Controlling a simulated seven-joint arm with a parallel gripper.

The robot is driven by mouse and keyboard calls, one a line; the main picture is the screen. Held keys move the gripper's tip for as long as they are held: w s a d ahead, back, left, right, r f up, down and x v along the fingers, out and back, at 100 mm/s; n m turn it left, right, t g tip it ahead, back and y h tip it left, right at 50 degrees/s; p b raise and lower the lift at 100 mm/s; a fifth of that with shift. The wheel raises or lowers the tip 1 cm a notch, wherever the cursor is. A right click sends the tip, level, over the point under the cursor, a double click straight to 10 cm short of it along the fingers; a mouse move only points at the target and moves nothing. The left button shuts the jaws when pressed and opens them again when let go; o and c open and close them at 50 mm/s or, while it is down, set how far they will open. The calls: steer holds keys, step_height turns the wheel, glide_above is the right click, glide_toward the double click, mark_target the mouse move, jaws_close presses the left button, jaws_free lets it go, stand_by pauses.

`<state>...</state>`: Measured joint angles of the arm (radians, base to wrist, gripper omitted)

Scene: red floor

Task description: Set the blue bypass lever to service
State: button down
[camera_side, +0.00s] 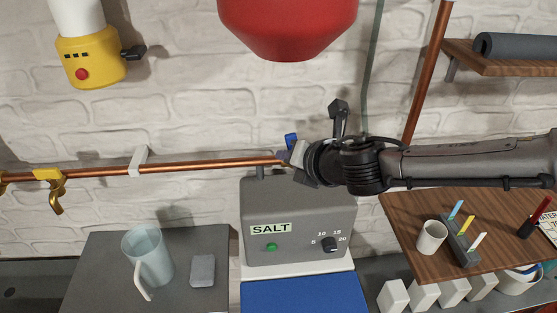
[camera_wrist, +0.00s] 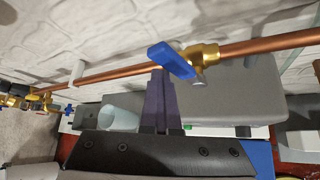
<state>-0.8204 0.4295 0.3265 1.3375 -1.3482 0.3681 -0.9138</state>
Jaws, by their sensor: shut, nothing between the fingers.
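The blue lever (camera_wrist: 171,60) sits on a brass valve body (camera_wrist: 201,55) in the copper pipe. In the wrist view it slants from upper left to lower right across the pipe line. In the side view only a bit of the blue lever (camera_side: 291,140) shows above the pipe, with my gripper covering the rest of the valve. My gripper (camera_side: 287,157) is shut and empty, reaching in from the right. In the wrist view the shut fingertips (camera_wrist: 159,72) are right at the lever's lower-left side; I cannot tell whether they touch it.
A grey cabinet (camera_side: 300,205) labelled SALT, with a blue lower front (camera_side: 303,296), stands under the valve. A jug (camera_side: 146,254) stands at left. A wooden shelf (camera_side: 400,205) with a cup (camera_side: 431,237) is at right. A red vessel (camera_side: 288,25) hangs above.

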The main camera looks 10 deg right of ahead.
steer(key=shift+w+d+r, duration=0.1)
steer(key=shift+d+r, duration=0.05)
steer(key=shift+d, duration=0.5)
steer(key=shift+w+d+r, duration=0.1)
steer(key=shift+d, duration=0.55)
steer(key=shift+s, duration=0.1)
steer(key=shift+d, duration=0.1)
steer(key=s+d, duration=0.5)
steer(key=s, duration=0.3)
steer(key=shift+s, duration=0.2)
